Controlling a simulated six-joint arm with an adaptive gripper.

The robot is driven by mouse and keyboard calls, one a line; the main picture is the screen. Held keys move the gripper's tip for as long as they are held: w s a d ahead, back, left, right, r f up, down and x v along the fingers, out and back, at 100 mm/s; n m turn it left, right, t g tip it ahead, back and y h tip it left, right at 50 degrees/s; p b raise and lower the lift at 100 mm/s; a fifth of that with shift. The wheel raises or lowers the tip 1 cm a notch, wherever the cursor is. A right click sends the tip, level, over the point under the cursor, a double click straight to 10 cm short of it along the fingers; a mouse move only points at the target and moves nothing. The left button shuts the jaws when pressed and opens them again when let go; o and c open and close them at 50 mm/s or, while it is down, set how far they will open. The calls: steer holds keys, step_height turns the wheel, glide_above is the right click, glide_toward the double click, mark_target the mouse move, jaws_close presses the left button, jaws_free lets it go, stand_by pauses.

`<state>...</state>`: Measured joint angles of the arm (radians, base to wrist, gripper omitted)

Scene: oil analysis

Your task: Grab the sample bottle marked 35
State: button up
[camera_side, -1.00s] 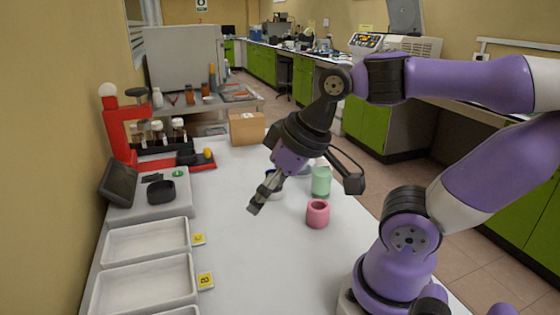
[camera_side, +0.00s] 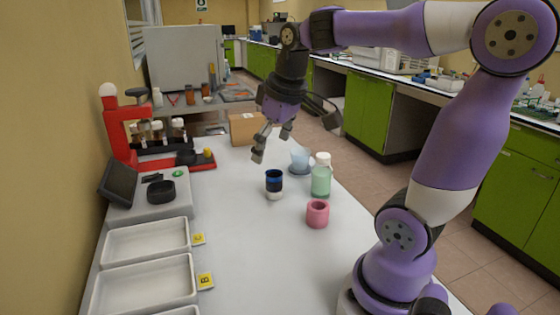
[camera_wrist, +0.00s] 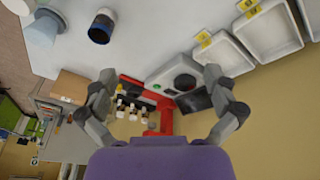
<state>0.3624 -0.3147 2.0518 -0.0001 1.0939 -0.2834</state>
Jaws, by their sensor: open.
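Several small sample bottles (camera_side: 158,131) with pale caps and dark contents stand in a dark rack at the back left of the table, beside the red stand. They also show in the wrist view (camera_wrist: 133,112), between my fingers but farther off. Their markings are too small to read, so I cannot tell which is 35. My gripper (camera_side: 271,142) is open and empty, pointing down above the table, to the right of the rack. In the wrist view, the two fingers (camera_wrist: 158,78) are spread wide with nothing between them.
A red stand (camera_side: 119,133) rises by the rack. A cardboard box (camera_side: 246,128) is behind. White trays (camera_side: 145,241) lie front left. The middle table is clear.

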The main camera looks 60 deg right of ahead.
steer(key=d+g, duration=0.2)
steer(key=d, duration=0.9)
steer(key=m+g+y, duration=0.1)
glide_above(324, 155)
steer(key=w+a, duration=0.1)
step_height(324, 155, down, 3)
steer(key=shift+a+r, duration=0.1)
steer(key=shift+s+d+f, duration=0.5)
steer(key=shift+d+f, duration=0.2)
steer(key=shift+f, duration=0.05)
step_height(324, 155, down, 4)
steer(key=shift+r, duration=0.15)
steer(key=f, duration=0.5)
steer(key=shift+a+f, duration=0.2)
steer(key=shift+f, duration=0.1)
steer(key=c, duration=1.4)
